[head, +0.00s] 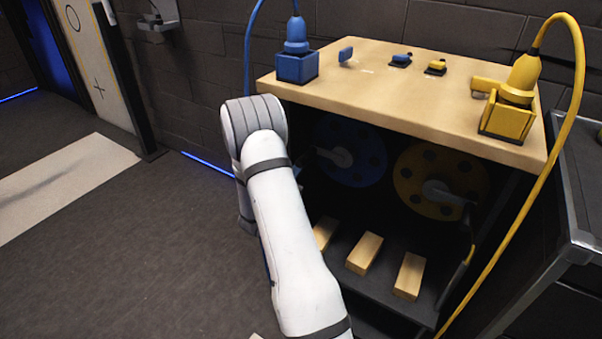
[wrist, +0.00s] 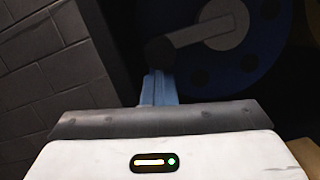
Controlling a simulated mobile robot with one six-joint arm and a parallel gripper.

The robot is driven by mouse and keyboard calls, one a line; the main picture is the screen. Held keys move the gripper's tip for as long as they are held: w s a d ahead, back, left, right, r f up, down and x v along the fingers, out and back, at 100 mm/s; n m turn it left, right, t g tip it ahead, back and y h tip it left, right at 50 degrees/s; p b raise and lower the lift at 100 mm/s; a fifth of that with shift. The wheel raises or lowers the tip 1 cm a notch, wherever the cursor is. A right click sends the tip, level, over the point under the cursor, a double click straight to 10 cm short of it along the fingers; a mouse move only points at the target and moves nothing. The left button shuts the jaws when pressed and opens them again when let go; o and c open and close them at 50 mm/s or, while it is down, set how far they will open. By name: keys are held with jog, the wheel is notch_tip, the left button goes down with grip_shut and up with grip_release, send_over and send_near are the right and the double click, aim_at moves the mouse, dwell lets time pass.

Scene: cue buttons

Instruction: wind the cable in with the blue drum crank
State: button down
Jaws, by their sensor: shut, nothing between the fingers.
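The blue drum (head: 352,165) sits in the dark bay under the wooden top, left of the yellow one. Its grey crank (head: 338,157) points left from the hub. In the wrist view the blue drum (wrist: 262,62) fills the upper right, and the crank (wrist: 192,33) runs down-left to a dark round knob (wrist: 160,50). My gripper (wrist: 158,78) is shut and empty, its tips just below the knob in the picture; I cannot tell whether they touch it. My arm hides the gripper in the head view. The blue cable (head: 248,50) hangs left of the bench.
A yellow drum (head: 432,178) with its own crank stands close on the right. Wooden blocks (head: 364,254) lie on the lower shelf. A blue holder (head: 297,67) and yellow holder (head: 507,118) stand on the bench top (head: 400,90). The floor at left is open.

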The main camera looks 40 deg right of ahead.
jog(key=shift+s, duration=0.1)
jog(key=p+v, duration=0.1)
jog(key=v, duration=0.7)
jog(key=s+a+r+m+g+y+p, duration=0.1)
jog(key=s+r+m+g+y+p, duration=0.3)
jog(key=s+r+m+g+p, duration=0.5)
jog(key=s+a+r+m+g+y+p, duration=0.25)
jog(key=s+r, duration=0.55)
jog(key=r, duration=0.5)
jog(key=s+a+r+m+t+y+p, duration=0.3)
jog(key=a+r+m+y+p, duration=0.1)
jog(key=a, duration=0.5)
jog(key=s+a+r+m+t+y+p, duration=0.3)
jog(key=a+r+t+y+p, duration=0.1)
jog(key=a+r+y+p, duration=0.3)
notch_tip(320, 180, up, 4)
jog(key=a+y, duration=0.2)
jog(key=shift+s+a+m+p, duration=0.3)
jog(key=shift+s+m, duration=0.05)
jog(key=shift+s, duration=0.05)
jog(key=shift+d+r, duration=0.1)
jog(key=shift+r, duration=0.05)
